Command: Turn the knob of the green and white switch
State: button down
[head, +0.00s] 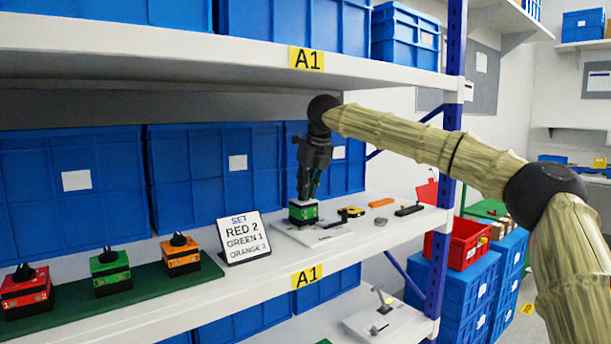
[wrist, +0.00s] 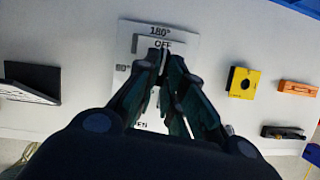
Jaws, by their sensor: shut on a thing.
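The green and white switch (head: 303,212) stands on the middle shelf, right of the sign. My gripper (head: 306,196) points straight down onto its top, and its fingers are closed together on the knob. The knob is hidden between the fingers, so its angle cannot be read. In the wrist view the fingertips of my gripper (wrist: 165,62) come together over the switch, which they mostly cover. The white label plate (wrist: 160,29) around it shows "180°", "OFF" and a partly covered "90°".
A sign (head: 244,238) reads "SET RED 2 GREEN 1 ORANGE 2". Red (head: 26,292), green (head: 111,272) and orange (head: 180,254) switches stand on a dark green board at left. A yellow block (wrist: 243,82) and an orange block (wrist: 297,88) lie right. Blue bins stand behind; a shelf is above.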

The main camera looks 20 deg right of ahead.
jog(key=shift+d+r+n+p, duration=0.15)
jog(key=shift+n+p, duration=0.45)
jog(key=shift+p, duration=0.2)
jog(key=shift+y+p, duration=0.3)
jog(key=c, duration=1.5)
grip_release()
jog(key=shift+s+r, duration=0.1)
jog(key=shift+r, duration=0.1)
jog(key=shift+s+d+r, duration=0.35)
jog(key=shift+s+d, duration=0.45)
jog(key=shift+s, duration=1.2)
jog(key=shift+s+d+r, duration=0.35)
jog(key=shift+s+d, duration=0.45)
jog(key=shift+s, duration=1.25)
jog(key=shift+s+d+r, duration=0.35)
jog(key=shift+s+d, duration=0.45)
jog(key=shift+s, duration=1.2)
